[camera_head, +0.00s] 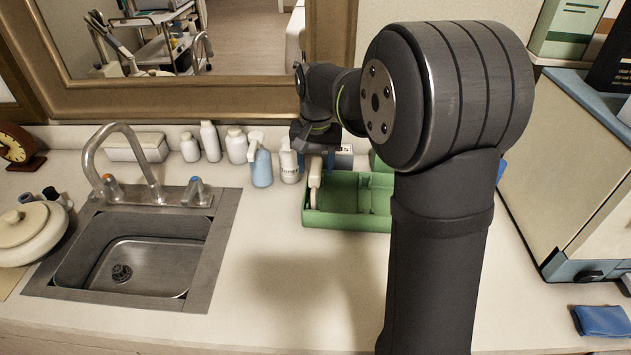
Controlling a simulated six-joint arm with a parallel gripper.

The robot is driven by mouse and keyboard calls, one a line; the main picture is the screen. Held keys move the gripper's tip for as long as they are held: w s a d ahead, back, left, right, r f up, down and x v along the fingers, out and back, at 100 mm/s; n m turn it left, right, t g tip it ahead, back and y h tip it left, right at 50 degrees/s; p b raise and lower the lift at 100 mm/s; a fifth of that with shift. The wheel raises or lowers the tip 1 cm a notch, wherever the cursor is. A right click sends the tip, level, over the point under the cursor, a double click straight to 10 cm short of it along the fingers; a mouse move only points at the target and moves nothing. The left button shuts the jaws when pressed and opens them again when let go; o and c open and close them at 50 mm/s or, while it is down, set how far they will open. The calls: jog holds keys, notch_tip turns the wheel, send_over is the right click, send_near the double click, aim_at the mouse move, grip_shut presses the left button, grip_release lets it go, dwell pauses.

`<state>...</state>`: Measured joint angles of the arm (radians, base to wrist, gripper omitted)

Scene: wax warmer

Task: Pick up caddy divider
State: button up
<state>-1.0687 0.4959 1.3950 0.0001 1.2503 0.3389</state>
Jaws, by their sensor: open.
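The green caddy (330,220) stands on the counter at the back, right of the sink. A green partition (360,196) shows inside it, which looks like the caddy divider; whether it is a separate piece I cannot tell. My arm hides the caddy's right end.
A blue spray bottle (261,167) and a white bottle (289,166) stand close left of the caddy. The sink (150,240) and faucet (128,160) are farther left. A mirror (190,105) is behind. A large cabinet (565,170) stands right.

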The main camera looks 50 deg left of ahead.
notch_tip(320, 180, down, 5)
jog(key=shift+a+f, duration=0.1)
jog(key=c, duration=1.1)
